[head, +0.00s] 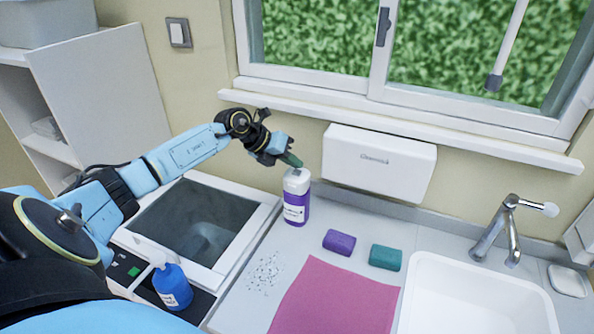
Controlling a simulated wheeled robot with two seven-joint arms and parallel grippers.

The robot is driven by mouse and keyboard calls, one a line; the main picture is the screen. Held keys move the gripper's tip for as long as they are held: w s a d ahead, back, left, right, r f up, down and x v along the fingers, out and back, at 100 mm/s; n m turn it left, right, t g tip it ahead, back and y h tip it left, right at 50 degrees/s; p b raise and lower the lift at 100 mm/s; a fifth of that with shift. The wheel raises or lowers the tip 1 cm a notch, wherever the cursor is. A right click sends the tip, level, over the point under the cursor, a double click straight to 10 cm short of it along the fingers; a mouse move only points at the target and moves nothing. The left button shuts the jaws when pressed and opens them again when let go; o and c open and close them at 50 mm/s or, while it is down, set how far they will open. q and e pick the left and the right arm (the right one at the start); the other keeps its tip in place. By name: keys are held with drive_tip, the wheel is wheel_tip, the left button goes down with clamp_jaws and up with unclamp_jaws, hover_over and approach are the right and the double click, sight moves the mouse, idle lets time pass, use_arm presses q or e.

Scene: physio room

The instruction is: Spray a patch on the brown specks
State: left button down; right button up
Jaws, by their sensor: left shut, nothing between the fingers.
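Small dark specks (264,273) lie scattered on the pale counter, left of a pink cloth (335,300). A blue spray bottle (173,288) with a white spray head stands upright at the lower left, left of the specks. A white bottle with a purple label (296,198) stands upright at the back of the counter. My left gripper (291,160) is shut and empty, with its fingertips at the top of the purple-labelled bottle; I cannot tell whether they touch it. My right gripper is out of view.
A purple sponge (339,243) and a teal sponge (385,258) lie behind the cloth. A white sink (470,300) with a tap (508,225) is at the right. A white dispenser (378,164) hangs under the window sill.

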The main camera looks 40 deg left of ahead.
sight(293, 173)
use_arm(q)
drive_tip(key=shift+f, duration=0.15)
idle(0.5)
drive_tip(key=shift+f, duration=0.3)
drive_tip(key=shift+f+b, duration=0.15)
drive_tip(key=shift+b, duration=0.2)
drive_tip(key=shift+r+p, duration=0.5)
drive_tip(key=shift+r, duration=0.1)
drive_tip(key=shift+r, duration=0.1)
wheel_tip(293, 173, up, 6)
drive_tip(key=p, duration=0.4)
drive_tip(key=shift+p, duration=0.4)
